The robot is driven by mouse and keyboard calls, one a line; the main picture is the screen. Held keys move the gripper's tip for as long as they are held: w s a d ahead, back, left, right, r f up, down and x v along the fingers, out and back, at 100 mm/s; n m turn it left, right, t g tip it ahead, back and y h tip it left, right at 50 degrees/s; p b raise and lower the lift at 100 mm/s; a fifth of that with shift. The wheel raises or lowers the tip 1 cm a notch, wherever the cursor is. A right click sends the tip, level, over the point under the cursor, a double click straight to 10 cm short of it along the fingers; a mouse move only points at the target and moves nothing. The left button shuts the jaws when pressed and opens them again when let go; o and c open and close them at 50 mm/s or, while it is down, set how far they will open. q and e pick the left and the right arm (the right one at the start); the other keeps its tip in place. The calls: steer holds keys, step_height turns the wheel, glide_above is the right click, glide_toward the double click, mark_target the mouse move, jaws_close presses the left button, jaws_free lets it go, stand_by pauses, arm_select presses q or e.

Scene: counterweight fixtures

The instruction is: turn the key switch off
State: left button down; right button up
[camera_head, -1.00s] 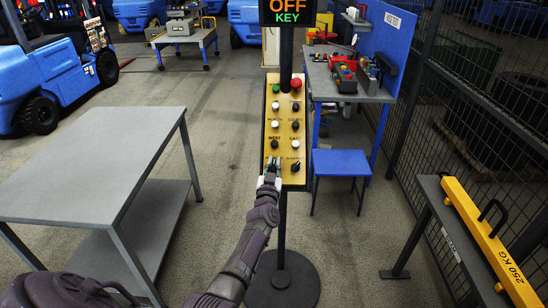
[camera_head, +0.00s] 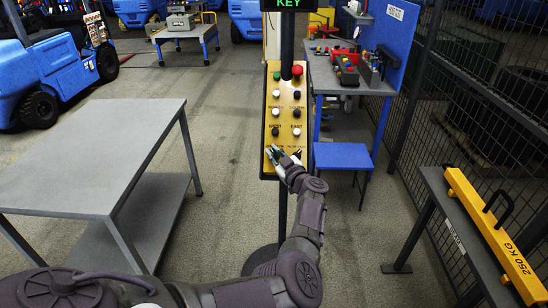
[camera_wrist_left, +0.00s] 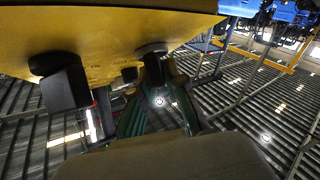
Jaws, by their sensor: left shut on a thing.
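The yellow control panel (camera_head: 285,105) stands on a dark pole, with rows of round knobs and buttons. My left gripper (camera_head: 273,157) is at the panel's lower left, shut on the key switch, which it largely hides in the head view. In the left wrist view, the green-padded fingers (camera_wrist_left: 158,98) point up at the yellow panel face (camera_wrist_left: 100,35). A dark knob (camera_wrist_left: 152,49), which I take for the key switch, shows at their tips. Its turned position cannot be read. My right gripper is not in view.
A sign (camera_head: 289,4) above the panel shows green "KEY"; its upper part is cut off. Another black knob (camera_wrist_left: 65,85) is close beside the fingers. A grey table (camera_head: 95,150) stands left, a blue stool (camera_head: 342,157) right, and a yellow 250 kg bar (camera_head: 490,230) far right.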

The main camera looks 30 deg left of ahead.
arm_select(q)
steer(key=shift+n+g, duration=0.4)
steer(key=c, duration=1.2)
jaws_free()
